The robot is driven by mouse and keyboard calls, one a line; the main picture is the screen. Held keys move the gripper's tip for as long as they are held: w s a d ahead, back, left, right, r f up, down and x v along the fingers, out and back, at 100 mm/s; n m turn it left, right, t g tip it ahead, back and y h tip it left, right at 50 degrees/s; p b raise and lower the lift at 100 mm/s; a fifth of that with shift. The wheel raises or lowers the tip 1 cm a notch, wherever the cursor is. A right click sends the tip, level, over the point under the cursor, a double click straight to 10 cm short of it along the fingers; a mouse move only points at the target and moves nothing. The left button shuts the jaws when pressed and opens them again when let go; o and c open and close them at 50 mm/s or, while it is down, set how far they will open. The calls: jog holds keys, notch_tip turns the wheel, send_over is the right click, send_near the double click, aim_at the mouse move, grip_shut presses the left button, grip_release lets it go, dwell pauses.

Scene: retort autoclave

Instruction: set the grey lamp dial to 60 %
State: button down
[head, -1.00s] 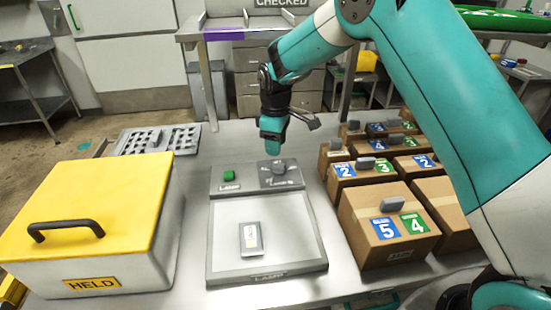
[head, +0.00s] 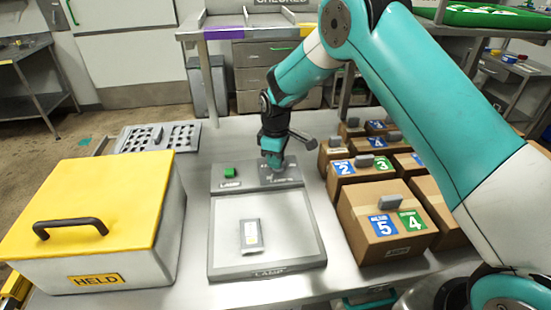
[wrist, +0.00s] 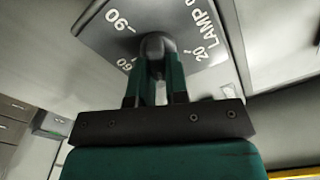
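The grey lamp dial (wrist: 156,44) sits on a dark grey plate (wrist: 188,22) at the back right of the lamp box. In the wrist view, the plate shows the marks 20, 60 and 90 and the word LAMP. My gripper (wrist: 158,68) is right at the dial, its two green fingers pointing at the knob with a narrow gap between them. Whether the fingertips press on the knob is unclear. In the head view, my gripper (head: 272,162) reaches down onto the plate and mostly hides the dial. The dial's pointer cannot be read.
A green switch (head: 229,172) is left of the dial on the lamp box (head: 217,240). A small grey-white packet (head: 251,236) lies on its panel. A yellow-lidded HELD box (head: 90,205) stands left, cartons (head: 385,215) right, and a perforated tray (head: 180,137) behind left.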

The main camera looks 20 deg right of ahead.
jog(key=shift+m, duration=0.3)
jog(key=m, duration=0.2)
jog(key=shift+w+d+m+b, duration=0.1)
jog(key=shift+w+m+b, duration=0.05)
jog(key=shift+m+b, duration=0.2)
jog(key=m, duration=0.3)
jog(key=shift+d+m+b, duration=0.15)
jog(key=shift+m+b, duration=0.2)
jog(key=shift+b, duration=0.05)
jog(key=m, duration=0.6)
jog(key=shift+w+d+m+b, duration=0.1)
jog(key=shift+d+m+b, duration=0.15)
jog(key=shift+m+b, duration=0.15)
jog(key=c, duration=1.1)
grip_release()
notch_tip(320, 180, up, 18)
jog(key=shift+f+b, duration=0.25)
jog(key=shift+b, duration=0.85)
